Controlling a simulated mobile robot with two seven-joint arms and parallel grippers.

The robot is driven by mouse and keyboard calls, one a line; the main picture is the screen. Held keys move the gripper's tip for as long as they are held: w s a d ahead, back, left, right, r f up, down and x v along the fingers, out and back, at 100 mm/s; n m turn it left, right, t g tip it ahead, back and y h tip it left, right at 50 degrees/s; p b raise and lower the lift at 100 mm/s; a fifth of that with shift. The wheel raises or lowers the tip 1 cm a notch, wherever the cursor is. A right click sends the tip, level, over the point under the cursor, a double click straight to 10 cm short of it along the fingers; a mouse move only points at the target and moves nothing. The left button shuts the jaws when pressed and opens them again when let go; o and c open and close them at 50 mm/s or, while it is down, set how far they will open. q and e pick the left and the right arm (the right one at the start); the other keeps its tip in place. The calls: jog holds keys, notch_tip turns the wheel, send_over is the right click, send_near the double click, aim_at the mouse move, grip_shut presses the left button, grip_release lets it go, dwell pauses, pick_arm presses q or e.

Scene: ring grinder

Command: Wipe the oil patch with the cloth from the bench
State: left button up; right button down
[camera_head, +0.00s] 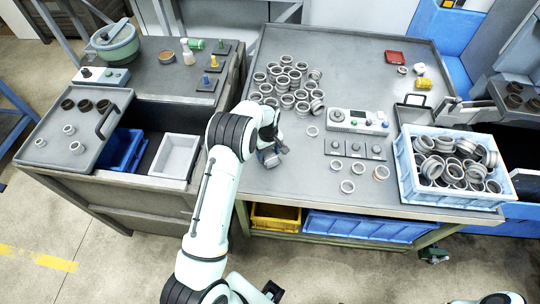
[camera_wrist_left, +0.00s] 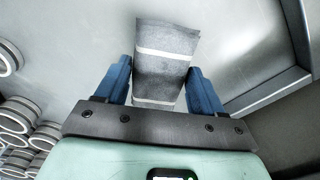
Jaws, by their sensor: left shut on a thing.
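My left gripper (camera_head: 270,153) is low over the left part of the grey bench (camera_head: 285,180), in front of the heap of rings. In the left wrist view my left gripper (camera_wrist_left: 160,88) has its two blue fingers shut on a folded grey cloth (camera_wrist_left: 167,68) with pale bands. The cloth sticks out beyond the fingertips, over the bare grey bench top. I cannot tell whether it touches the surface. I cannot make out an oil patch in either view. My right gripper is not in view.
A heap of metal rings (camera_head: 290,80) lies behind the left gripper. To its right are a control box (camera_head: 358,121), several loose rings and a light blue crate (camera_head: 455,196) full of rings. A side cabinet (camera_head: 150,85) stands at left. The bench's back middle is clear.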

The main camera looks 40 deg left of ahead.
pick_arm(q)
jog(key=shift+w+d+r+p, duration=0.1)
jog(key=shift+d+r+p, duration=0.1)
jog(key=shift+r, duration=0.3)
jog(key=shift+w+d+r+p, duration=0.1)
jog(key=shift+r+p, duration=0.05)
jog(key=shift+r, duration=0.3)
notch_tip(320, 180, up, 2)
jog(key=shift+a+r+p, duration=0.1)
jog(key=shift+p, duration=0.4)
jog(key=shift+r+p, duration=0.4)
jog(key=shift+r, duration=0.45)
jog(key=shift+s, duration=0.1)
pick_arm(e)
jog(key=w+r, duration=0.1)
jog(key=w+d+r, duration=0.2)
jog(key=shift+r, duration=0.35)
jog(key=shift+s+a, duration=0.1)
